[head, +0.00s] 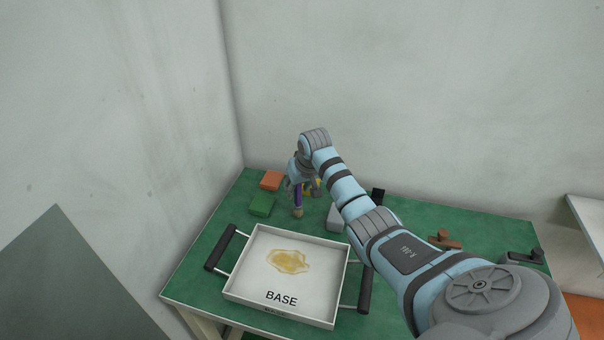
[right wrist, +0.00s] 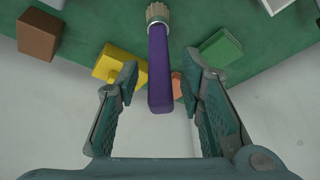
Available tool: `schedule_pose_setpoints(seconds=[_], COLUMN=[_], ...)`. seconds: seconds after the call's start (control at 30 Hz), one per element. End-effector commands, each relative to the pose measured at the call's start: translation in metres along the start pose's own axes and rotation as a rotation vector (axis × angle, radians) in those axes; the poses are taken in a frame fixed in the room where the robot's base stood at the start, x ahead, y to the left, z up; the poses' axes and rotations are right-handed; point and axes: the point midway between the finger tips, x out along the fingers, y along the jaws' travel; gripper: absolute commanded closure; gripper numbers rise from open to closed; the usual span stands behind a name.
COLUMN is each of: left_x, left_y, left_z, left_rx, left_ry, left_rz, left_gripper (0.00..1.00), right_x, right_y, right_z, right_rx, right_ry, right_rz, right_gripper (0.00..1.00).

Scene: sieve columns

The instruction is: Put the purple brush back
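The purple brush (head: 298,196) stands upright with its pale bristles down, at the back of the green table behind the tray. In the right wrist view the purple handle (right wrist: 160,75) lies between the fingers of my right gripper (right wrist: 161,64). The fingers are spread, with a visible gap on each side of the handle. In the head view my right gripper (head: 301,180) is around the brush's upper part and partly hides it. Whether the bristles touch the table is hard to tell. My left gripper is not in view.
A white tray (head: 243,265) marked BASE holds a yellow smear (head: 289,261). Orange (head: 271,180), green (head: 262,205) and grey (head: 335,218) blocks and a yellow piece (right wrist: 118,64) are near the brush. A brown piece (head: 443,241) lies at right. Walls stand behind and left.

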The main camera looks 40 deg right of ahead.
Motion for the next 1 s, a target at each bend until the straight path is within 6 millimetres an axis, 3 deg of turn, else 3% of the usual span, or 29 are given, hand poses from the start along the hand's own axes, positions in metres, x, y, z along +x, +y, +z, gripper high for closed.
schedule_pose_setpoints(seconds=[0.1, 0.33, 1.0], left_x=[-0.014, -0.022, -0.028], left_y=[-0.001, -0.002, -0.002], left_z=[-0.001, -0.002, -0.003], left_rx=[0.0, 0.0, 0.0], left_ry=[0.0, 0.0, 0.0], left_rz=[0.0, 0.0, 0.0], left_gripper=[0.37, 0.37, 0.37], right_x=[-0.033, -0.069, -0.079], right_y=[0.0, 0.0, -0.001], right_z=[-0.002, -0.001, -0.002], right_rx=[-0.001, -0.001, 0.0], right_ry=[0.002, 0.0, -0.002], right_rz=[0.001, 0.0, 0.0], right_gripper=[0.65, 0.65, 0.65])
